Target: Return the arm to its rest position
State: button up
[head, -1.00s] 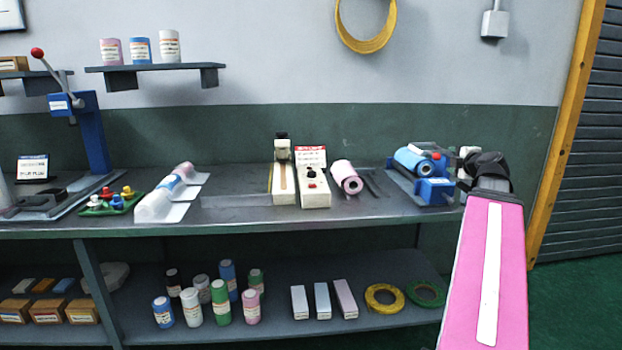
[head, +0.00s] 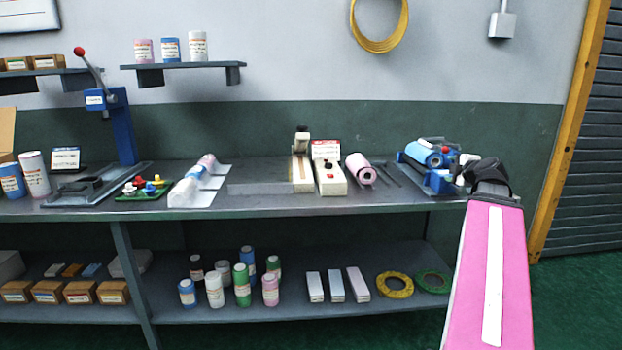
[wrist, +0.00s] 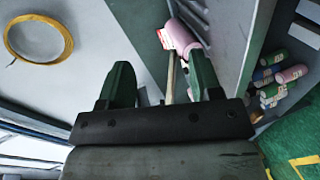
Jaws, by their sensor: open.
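My arm (head: 488,270) shows in the head view as a pink link with a white stripe, at the lower right in front of the bench end. A black joint tops it; my gripper is hidden from that view. In the wrist view my gripper (wrist: 163,84) has its two dark green fingers apart. A pink roll (wrist: 181,37) shows beyond and between them, on the bench. No held object is visible between the fingers. The same roll appears to be the pink one in the head view (head: 361,170).
The bench (head: 270,203) runs across the view. A blue device with a blue roll (head: 424,156) stands at its right end, close beside my arm in the picture. The lower shelf (head: 330,308) holds bottles, boxes and tape rings. Green floor (head: 580,290) is clear at right.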

jog(key=s+a+f+m+g+y, duration=0.1)
jog(key=a+f+m+g, duration=0.3)
jog(key=a+f, duration=0.6)
jog(key=a+f+m+g, duration=0.35)
jog(key=a+f, duration=0.25)
jog(key=f, duration=0.7)
jog(key=s+a+f+m+g+h, duration=0.1)
jog(key=s+a+f+m+g, duration=0.2)
jog(key=f, duration=0.7)
jog(key=s+a+f+m+g+h, duration=0.1)
jog(key=s+a+f+m+g, duration=0.3)
jog(key=s+a+f+m, duration=0.3)
notch_tip(320, 180, down, 3)
jog(key=s+a, duration=0.1)
jog(key=s, duration=0.1)
jog(key=shift+s+h, duration=0.35)
jog(key=shift+h, duration=0.05)
